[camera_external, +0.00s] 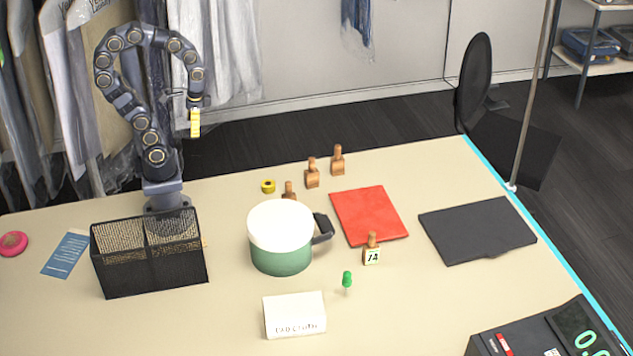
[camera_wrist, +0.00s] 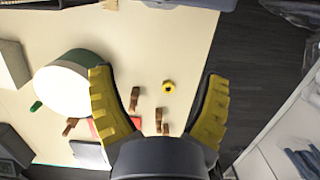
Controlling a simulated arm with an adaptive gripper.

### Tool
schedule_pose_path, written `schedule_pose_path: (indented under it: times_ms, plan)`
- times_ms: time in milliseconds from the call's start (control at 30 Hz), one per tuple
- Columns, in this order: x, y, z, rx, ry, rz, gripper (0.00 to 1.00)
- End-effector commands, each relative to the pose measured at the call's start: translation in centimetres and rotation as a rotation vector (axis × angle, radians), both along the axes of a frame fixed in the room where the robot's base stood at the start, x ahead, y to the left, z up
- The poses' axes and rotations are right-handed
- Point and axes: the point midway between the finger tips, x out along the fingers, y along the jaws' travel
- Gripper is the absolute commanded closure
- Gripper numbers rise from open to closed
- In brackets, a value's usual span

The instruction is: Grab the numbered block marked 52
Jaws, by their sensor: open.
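Several wooden blocks with knob tops stand on the table. One near the red folder (camera_external: 371,248) has a label that reads 14. Two stand behind the folder, a left one (camera_external: 312,175) and a right one (camera_external: 338,162). Another block (camera_external: 289,190) is partly hidden behind the mug. No face marked 52 is readable. In the wrist view, blocks (camera_wrist: 134,99) and (camera_wrist: 158,120) show between my fingers, far below, with no readable numbers. My gripper (camera_external: 194,122) has yellow fingers and hangs high above the table's back edge. It also shows in the wrist view (camera_wrist: 158,75), open and empty.
A green mug with a white top (camera_external: 280,250), black mesh organizer (camera_external: 150,270), yellow tape roll (camera_external: 268,186), red folder (camera_external: 362,212), black flat case (camera_external: 476,230), green pin (camera_external: 347,280) and white card (camera_external: 294,318) lie about. Hanging garments (camera_external: 225,50) are behind my arm.

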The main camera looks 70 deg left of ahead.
Motion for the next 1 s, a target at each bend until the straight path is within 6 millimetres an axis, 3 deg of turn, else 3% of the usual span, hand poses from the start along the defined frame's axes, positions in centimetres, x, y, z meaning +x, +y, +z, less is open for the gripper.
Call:
schedule_pose_path:
  times_ms: [333, 467, 567, 767, 1000]
  plan:
    - [0.2, 0.0, 0.1, -0.001, 0.0, -0.005, 0.14]
    - [2.3, 0.1, 0.6, -0.01, -0.005, -0.06, 0.14]
    - [5.8, 0.3, 1.2, -0.024, -0.013, -0.158, 0.14]
    - [14.7, 1.1, 1.6, -0.056, -0.034, -0.415, 0.14]
    - [25.1, 2.5, -0.5, -0.086, -0.06, -0.733, 0.14]
